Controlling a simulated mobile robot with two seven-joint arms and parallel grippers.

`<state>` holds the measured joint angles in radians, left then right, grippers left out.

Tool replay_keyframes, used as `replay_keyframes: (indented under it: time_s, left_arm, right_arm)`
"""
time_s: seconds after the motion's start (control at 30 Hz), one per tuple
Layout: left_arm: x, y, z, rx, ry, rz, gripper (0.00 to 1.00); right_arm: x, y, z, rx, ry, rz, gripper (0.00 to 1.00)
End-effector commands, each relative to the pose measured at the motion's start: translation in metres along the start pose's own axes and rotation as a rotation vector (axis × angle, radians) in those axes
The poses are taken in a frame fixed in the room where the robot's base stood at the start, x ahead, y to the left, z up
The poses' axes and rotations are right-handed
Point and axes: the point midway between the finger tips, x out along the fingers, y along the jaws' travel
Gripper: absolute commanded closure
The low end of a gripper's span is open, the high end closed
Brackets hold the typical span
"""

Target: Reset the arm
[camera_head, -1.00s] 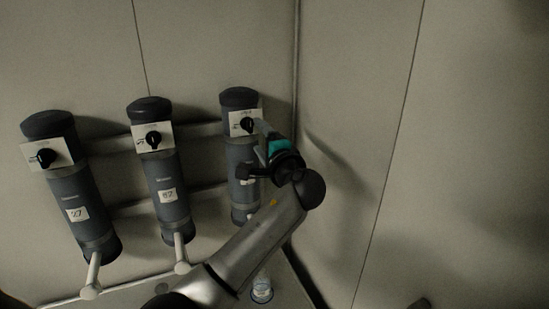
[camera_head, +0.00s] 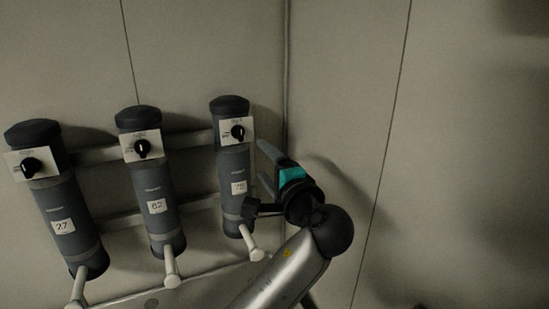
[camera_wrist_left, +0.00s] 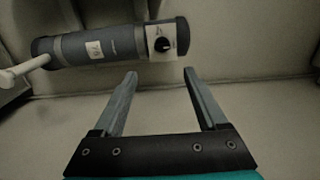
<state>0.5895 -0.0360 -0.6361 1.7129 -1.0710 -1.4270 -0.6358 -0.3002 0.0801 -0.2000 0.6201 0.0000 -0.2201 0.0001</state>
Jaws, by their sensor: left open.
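In the head view that knob (camera_head: 238,132) shows uncovered. My right gripper is in neither view.
Two more grey cylinders, labelled 62 (camera_head: 154,185) and 27 (camera_head: 63,210), stand to the left on the wall, each with a black knob and a pale spout below. The pale wall (camera_head: 345,90) at the right is bare.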

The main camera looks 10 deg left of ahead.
Motion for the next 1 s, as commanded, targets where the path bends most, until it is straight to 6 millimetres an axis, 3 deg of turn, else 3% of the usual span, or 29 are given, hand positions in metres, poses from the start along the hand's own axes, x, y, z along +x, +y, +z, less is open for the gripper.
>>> replay_keyframes:
  time_s: [0.13, 0.27, 0.4, 0.6, 0.8, 1.0]
  left_arm:
    - [-0.003, 0.044, 0.015, -0.060, 0.009, 0.124, 0.25]
    - [-0.017, 0.112, 0.041, -0.176, 0.009, 0.329, 0.25]
    - [-0.046, 0.181, 0.075, -0.317, -0.022, 0.560, 0.25]
    - [-0.105, 0.255, 0.128, -0.508, -0.110, 0.847, 0.25]
    - [-0.166, 0.293, 0.175, -0.667, -0.223, 1.069, 0.25]
    - [-0.211, 0.306, 0.205, -0.763, -0.310, 1.203, 0.25]
  right_arm:
    - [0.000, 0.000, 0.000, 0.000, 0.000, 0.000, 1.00]
    - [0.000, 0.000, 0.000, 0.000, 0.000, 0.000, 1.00]
    - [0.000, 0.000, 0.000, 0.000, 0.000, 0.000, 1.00]
    - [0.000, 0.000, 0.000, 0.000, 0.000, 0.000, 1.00]
    - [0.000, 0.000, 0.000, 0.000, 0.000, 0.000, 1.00]
    - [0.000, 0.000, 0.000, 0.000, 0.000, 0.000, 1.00]
